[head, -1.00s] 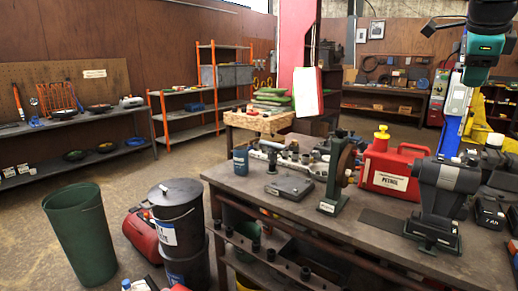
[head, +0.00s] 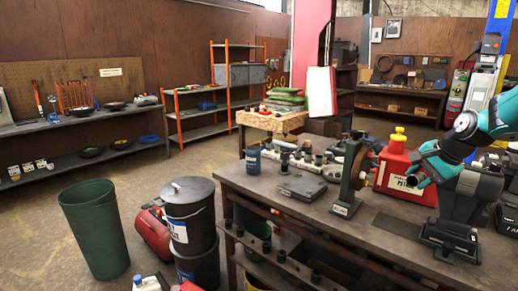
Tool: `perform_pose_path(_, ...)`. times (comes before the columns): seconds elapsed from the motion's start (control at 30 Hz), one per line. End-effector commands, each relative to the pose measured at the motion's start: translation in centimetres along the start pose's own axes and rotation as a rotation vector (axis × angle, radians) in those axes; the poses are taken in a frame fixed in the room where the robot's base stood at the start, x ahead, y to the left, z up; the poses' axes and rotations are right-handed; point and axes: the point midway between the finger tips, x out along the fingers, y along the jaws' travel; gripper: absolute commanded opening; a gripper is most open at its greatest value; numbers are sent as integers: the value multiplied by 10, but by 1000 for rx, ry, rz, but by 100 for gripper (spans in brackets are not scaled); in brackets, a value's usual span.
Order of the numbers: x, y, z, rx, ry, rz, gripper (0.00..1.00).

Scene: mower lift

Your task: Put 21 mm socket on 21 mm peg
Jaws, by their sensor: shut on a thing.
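My gripper (head: 416,177) is at the right of the head view, above the workbench and in front of the red petrol can. It is shut on a small dark round part, which looks like a socket (head: 411,182); its size marking is not legible. A dark rail (head: 278,256) with several short black cylinders runs along the front of the bench, below its top. I cannot tell which of these are bare pegs and which are sockets, or which position is 21 mm. The rail is well to the left of and below my gripper.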

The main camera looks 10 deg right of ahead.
Motion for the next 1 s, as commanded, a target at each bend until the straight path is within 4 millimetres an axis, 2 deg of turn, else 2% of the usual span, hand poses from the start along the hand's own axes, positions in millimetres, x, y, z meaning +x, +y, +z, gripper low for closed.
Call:
perform_pose_path(0.03, 31, 15, 12, -96, -73, 8, 0)
perform_pose_path(0.17, 93, 48, 51, -374, -233, 6, 0)
perform_pose_path(0.2, 111, 60, 66, -457, -283, 6, 0)
perform_pose_path(0.3, 148, 89, 105, -654, -395, 6, 0)
perform_pose_path(0.4, 175, 117, 147, -819, -488, 6, 0)
perform_pose_path(0.5, 192, 141, 184, -945, -555, 6, 0)
perform_pose_path(0.6, 200, 158, 212, -1028, -598, 6, 0)
perform_pose_path(0.7, 204, 168, 230, -1074, -621, 5, 0)
perform_pose_path(0.8, 206, 173, 238, -1094, -630, 4, 0)
perform_pose_path(1.0, 206, 173, 240, -1099, -630, 4, 0)
